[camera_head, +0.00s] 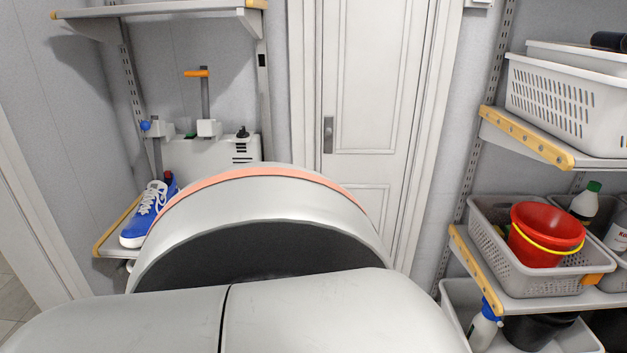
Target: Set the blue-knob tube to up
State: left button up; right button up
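A white device (215,152) stands on the left shelf, with two tubes in white holders on it. The blue knob (146,125) is at the left holder, about level with it. A grey tube (157,155) shows below that holder, and its lower end is hidden behind a shoe. The other tube has an orange knob (196,73) and stands well above its holder. Neither of my grippers is in view. A large pale rounded part, likely of my own body, fills the lower middle and hides the device's lower right.
A blue and white shoe (150,212) stands in front of the device's left side. An upper shelf (160,10) hangs above. A white door (370,80) is behind. On the right, shelves hold a white basket (565,100) and a red bucket (545,230).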

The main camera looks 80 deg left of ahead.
aim_at(145, 125)
jog(key=u, duration=3.5)
